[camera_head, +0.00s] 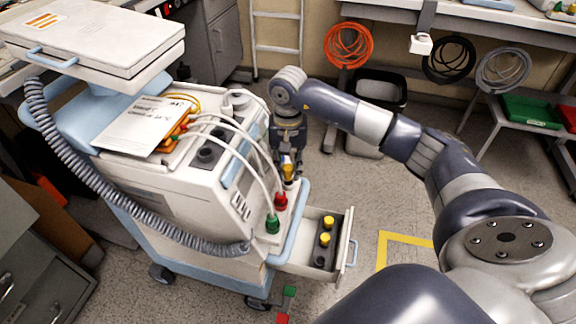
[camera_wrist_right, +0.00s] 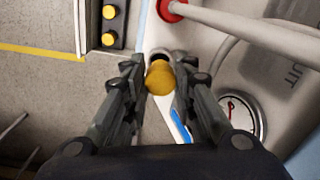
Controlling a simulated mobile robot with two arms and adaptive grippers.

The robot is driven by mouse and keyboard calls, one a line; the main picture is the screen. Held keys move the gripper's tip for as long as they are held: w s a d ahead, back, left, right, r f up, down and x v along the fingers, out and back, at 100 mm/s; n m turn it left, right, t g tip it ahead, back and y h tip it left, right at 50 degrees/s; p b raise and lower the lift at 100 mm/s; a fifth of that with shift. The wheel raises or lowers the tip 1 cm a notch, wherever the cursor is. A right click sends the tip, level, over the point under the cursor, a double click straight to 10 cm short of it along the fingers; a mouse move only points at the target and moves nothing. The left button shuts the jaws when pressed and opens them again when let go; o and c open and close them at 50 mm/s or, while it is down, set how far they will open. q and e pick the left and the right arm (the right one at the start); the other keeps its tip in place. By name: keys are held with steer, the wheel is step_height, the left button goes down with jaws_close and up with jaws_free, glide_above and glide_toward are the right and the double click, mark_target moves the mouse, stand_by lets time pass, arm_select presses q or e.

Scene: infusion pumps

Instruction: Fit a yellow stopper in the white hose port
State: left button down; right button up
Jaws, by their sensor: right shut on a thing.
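My right gripper (camera_head: 288,163) is shut on a yellow stopper (camera_head: 288,171) at the near right end of the pump cart. In the right wrist view the stopper (camera_wrist_right: 159,78) sits between the fingertips of the gripper (camera_wrist_right: 158,85). A dark round port opening (camera_wrist_right: 160,54) shows just beyond the stopper, which partly covers it. I cannot tell whether the stopper touches the port. A red plug (camera_head: 281,201) and a green plug (camera_head: 272,224) with white hoses stand in the same ledge. My left gripper is not in view.
An open drawer (camera_head: 345,238) below the ledge holds a dark rack with yellow stoppers (camera_head: 327,222) and an empty hole. White hoses (camera_head: 262,160) arch close to the gripper. A gauge (camera_wrist_right: 240,112) is on the cart. Floor to the right is clear.

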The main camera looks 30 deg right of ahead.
arm_select(q)
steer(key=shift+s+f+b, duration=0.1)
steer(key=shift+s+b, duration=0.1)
steer(key=shift+b, duration=0.45)
arm_select(e)
steer(key=shift+f, duration=0.9)
steer(key=shift+f, duration=0.15)
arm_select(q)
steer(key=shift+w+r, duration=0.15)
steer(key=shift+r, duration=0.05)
arm_select(e)
steer(key=shift+f, duration=0.1)
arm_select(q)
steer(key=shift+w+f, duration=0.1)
arm_select(e)
steer(key=shift+f, duration=0.1)
steer(key=shift+f+b, duration=0.35)
steer(key=shift+b, duration=0.15)
steer(key=o, duration=0.8)
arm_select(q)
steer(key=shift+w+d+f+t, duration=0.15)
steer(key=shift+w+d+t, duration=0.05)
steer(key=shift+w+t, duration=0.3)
